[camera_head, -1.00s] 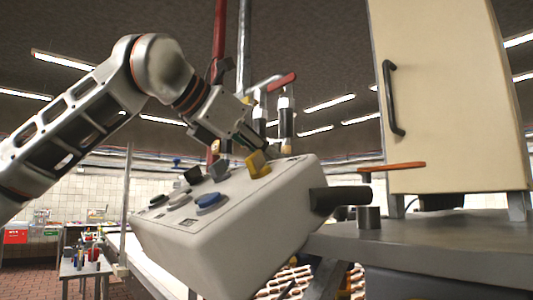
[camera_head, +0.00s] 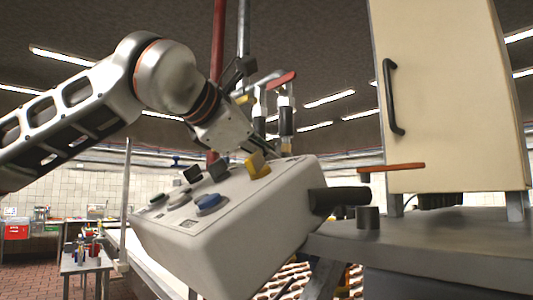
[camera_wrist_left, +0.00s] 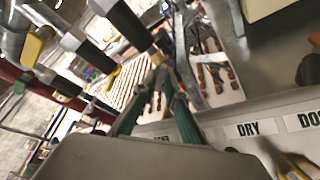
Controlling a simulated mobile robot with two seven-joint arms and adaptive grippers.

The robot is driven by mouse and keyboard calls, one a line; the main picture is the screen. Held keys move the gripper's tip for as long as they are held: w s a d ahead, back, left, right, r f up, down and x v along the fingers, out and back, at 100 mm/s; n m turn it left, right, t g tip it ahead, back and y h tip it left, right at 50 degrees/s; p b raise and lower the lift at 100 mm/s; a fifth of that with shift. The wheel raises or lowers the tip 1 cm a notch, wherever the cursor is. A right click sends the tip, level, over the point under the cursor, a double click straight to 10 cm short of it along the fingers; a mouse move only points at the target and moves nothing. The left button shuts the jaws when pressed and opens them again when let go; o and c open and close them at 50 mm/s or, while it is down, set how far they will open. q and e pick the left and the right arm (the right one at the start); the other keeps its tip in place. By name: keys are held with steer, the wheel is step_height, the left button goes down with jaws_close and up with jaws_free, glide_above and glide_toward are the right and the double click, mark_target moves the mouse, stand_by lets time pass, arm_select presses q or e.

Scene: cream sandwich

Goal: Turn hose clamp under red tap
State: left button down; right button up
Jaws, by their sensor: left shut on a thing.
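The red tap handle (camera_head: 281,80) is at upper centre in the head view, above a black hose (camera_head: 286,121). My left gripper (camera_head: 256,143) reaches in from the left, low beside the hoses and just behind the control box. In the left wrist view, the two greenish fingers of my left gripper (camera_wrist_left: 160,75) come together at the lower end of a black hose (camera_wrist_left: 124,24). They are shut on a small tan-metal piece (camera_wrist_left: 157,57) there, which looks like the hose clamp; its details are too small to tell. My right gripper is not in view.
A white control box (camera_head: 240,230) with coloured knobs stands close in front of my left gripper. A cream cabinet (camera_head: 450,100) and grey counter (camera_head: 430,240) are at the right. More hoses and a red pipe (camera_wrist_left: 50,86) crowd the left of the wrist view.

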arm_select(q)
steer(key=shift+m+t, duration=0.3)
steer(key=shift+m, duration=0.1)
steer(key=c, duration=2.2)
jaws_free()
steer(key=shift+c, duration=0.2)
steer(key=shift+s, duration=0.1)
steer(key=v, duration=1.2)
steer(key=shift+r, duration=0.1)
